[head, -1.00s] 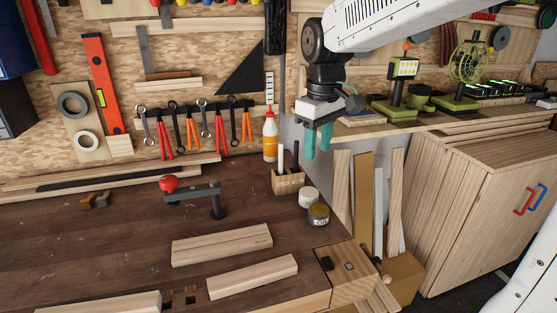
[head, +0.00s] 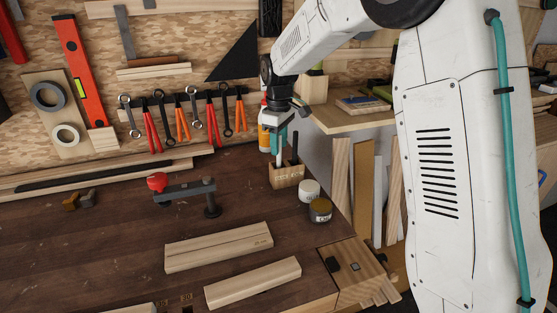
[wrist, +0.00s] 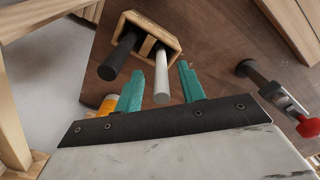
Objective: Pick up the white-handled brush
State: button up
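The white-handled brush (wrist: 162,88) stands in a small wooden holder (head: 287,177), its handle pointing up. In the wrist view the handle lies between the two teal fingers of my gripper (wrist: 161,70), with a visible gap on the right side. My gripper (head: 279,138) is open and points down just above the holder in the head view. A black-handled tool (wrist: 121,57) stands in the same holder, to the left in the wrist view and outside the fingers. The lower part of the brush is hidden inside the holder.
A glue bottle (head: 264,135) stands just behind the holder. A white jar (head: 309,190) and a dark jar (head: 320,210) stand in front of it to the right. A clamp with a red knob (head: 157,181) is on the left. Tools hang on the wall behind.

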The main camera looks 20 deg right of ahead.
aim_at(279, 160)
notch_tip(279, 160, down, 2)
jog(key=shift+f, duration=0.1)
grip_shut()
